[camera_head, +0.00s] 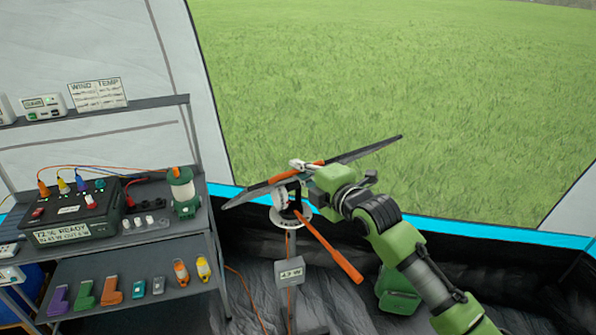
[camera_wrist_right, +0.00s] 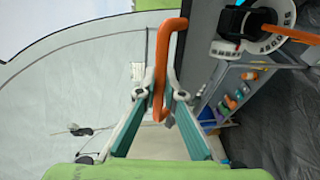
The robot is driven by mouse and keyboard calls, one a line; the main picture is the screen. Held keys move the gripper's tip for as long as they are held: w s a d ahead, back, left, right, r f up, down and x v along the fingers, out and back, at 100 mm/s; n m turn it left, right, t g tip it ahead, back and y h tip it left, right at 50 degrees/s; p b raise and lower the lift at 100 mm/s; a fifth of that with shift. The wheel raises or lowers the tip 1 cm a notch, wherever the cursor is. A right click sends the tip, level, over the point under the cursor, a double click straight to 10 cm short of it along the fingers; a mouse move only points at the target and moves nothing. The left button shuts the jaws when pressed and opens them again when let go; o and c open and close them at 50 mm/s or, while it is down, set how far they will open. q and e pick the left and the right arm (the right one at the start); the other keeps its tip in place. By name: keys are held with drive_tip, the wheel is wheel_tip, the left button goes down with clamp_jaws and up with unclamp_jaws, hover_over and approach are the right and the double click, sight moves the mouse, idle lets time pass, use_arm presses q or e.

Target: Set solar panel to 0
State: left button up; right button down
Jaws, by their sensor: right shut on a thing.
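The solar panel (camera_head: 365,151) stands by the tent opening and is seen nearly edge-on as a thin dark slab, its right end higher than its left. An orange handle (camera_head: 283,177) runs along its edge. My right gripper (camera_head: 305,166) is shut on this handle; the right wrist view shows the orange handle (camera_wrist_right: 160,75) between the two fingertips (camera_wrist_right: 160,92). Below the panel is a white dial (camera_head: 291,217) with marks too small to read; it also shows in the wrist view (camera_wrist_right: 283,42). An orange lever (camera_head: 332,250) sticks out from the dial's mount. My left gripper is not in view.
A grey box (camera_head: 289,273) with a small display hangs on the post below the dial. A shelf (camera_head: 150,238) at left holds a black power station (camera_head: 75,210), a green lantern (camera_head: 184,188) and small colored items. A green case (camera_head: 398,293) lies under my right arm.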

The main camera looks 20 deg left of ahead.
drive_tip(key=s+d+f+t+y+b, duration=0.1)
drive_tip(key=s+d+f+b, duration=0.1)
drive_tip(key=f+b, duration=0.6)
drive_tip(key=s+d+f+t+y+b, duration=0.1)
drive_tip(key=s+d+f+y+b, duration=0.1)
drive_tip(key=f+b, duration=0.6)
drive_tip(key=shift+s+d+f+t+b, duration=0.2)
drive_tip(key=shift+s+d+t+b, duration=0.3)
drive_tip(key=shift+d, duration=0.55)
drive_tip(key=shift+s+f, duration=0.15)
drive_tip(key=c, duration=2.4)
unclamp_jaws()
drive_tip(key=v, duration=1.2)
